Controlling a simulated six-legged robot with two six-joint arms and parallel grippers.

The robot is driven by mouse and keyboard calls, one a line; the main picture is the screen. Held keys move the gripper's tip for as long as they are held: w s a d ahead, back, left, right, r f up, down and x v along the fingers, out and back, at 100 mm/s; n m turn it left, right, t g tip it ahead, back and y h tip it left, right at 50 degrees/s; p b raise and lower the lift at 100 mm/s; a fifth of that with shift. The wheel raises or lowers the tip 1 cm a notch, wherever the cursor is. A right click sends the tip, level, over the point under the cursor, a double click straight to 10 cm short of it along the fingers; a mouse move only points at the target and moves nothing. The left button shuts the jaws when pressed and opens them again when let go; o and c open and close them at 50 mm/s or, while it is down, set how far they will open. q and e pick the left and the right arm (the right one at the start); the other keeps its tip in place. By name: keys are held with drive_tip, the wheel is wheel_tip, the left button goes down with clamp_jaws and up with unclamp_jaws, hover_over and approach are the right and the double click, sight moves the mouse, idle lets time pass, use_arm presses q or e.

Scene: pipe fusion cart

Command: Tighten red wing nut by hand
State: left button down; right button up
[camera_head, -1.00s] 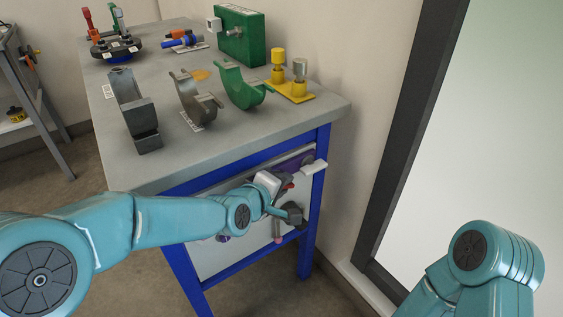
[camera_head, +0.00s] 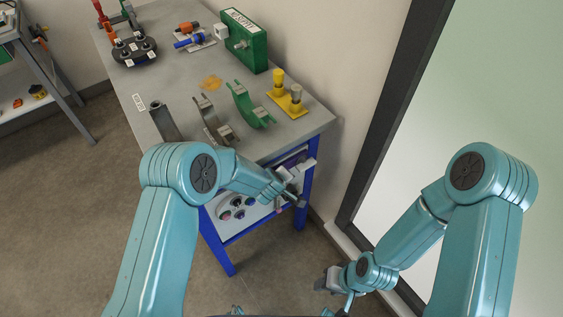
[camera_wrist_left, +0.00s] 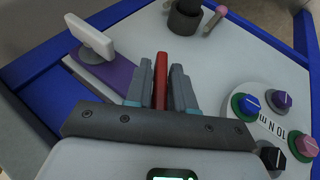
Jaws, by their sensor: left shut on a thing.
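My left gripper (camera_wrist_left: 160,85) points at the white front panel of the cart. Its fingers are shut on a narrow red piece, the red wing nut (camera_wrist_left: 161,66), which sticks up between them in the left wrist view. In the head view my left gripper (camera_head: 291,184) is at the cart's front panel, and the red piece cannot be made out there. My right gripper (camera_head: 334,281) hangs low over the floor, away from the cart; its fingers are too small to judge.
Beside the left fingers are a white handle (camera_wrist_left: 91,37) on a purple plate (camera_wrist_left: 112,72), a dark knob (camera_wrist_left: 185,18) and a pink-tipped lever (camera_wrist_left: 215,20). Coloured dials (camera_wrist_left: 245,106) are at right. Clamp shells and a green box (camera_head: 243,41) stand on the grey top.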

use_arm(q)
drive_tip(key=g+y+p, duration=0.1)
drive_tip(key=p, duration=0.4)
drive_tip(key=shift+r+y+p, duration=0.3)
drive_tip(key=shift+r+p, duration=0.05)
drive_tip(key=shift+p, duration=0.05)
drive_tip(key=shift+f+g, duration=0.1)
drive_tip(key=shift+g, duration=0.2)
drive_tip(key=shift+f+m+y, duration=0.2)
drive_tip(key=shift+m+y, duration=0.1)
drive_tip(key=shift+y, duration=0.4)
drive_tip(key=shift+w+g, duration=0.1)
drive_tip(key=shift+g, duration=0.4)
use_arm(e)
wheel_tip(320, 180, up, 8)
use_arm(q)
drive_tip(key=shift+r+y, duration=0.1)
drive_tip(key=shift+y, duration=0.4)
drive_tip(key=c, duration=1.2)
unclamp_jaws()
drive_tip(key=shift+o, duration=0.2)
